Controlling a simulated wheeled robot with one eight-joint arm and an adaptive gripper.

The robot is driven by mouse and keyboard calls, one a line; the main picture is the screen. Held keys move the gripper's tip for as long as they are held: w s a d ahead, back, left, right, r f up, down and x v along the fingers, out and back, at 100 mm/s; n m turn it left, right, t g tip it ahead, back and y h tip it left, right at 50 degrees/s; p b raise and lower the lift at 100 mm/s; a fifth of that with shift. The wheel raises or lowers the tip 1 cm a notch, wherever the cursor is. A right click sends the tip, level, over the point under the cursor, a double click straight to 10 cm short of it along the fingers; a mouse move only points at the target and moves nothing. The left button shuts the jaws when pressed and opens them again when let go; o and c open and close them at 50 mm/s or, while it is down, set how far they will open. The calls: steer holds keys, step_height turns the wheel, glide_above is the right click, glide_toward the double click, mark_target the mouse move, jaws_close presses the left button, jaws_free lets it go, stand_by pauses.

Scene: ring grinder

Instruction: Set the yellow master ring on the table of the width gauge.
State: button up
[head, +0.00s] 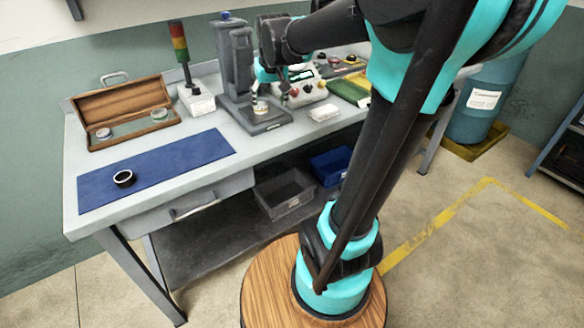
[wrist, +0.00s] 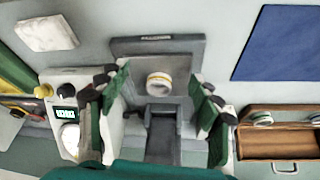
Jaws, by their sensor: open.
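The width gauge (head: 236,62) is a grey upright stand on the bench, with a dark flat base. A small pale ring with a yellowish band (head: 261,107), apparently the yellow master ring, sits on the gauge's table. My gripper (wrist: 157,90) is open, with a green-padded finger on each side of the ring and a gap to both. In the head view my gripper (head: 272,80) is just above the ring, partly hidden by my arm.
An open wooden case (head: 124,112) holds two rings at the left.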

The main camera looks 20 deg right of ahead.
steer(key=s+d+f, duration=0.2)
steer(key=s+f, duration=1.5)
steer(key=s, duration=0.3)
steer(key=shift+s+d+f, duration=0.25)
steer(key=shift+d+f, duration=0.1)
steer(key=shift+f, duration=0.05)
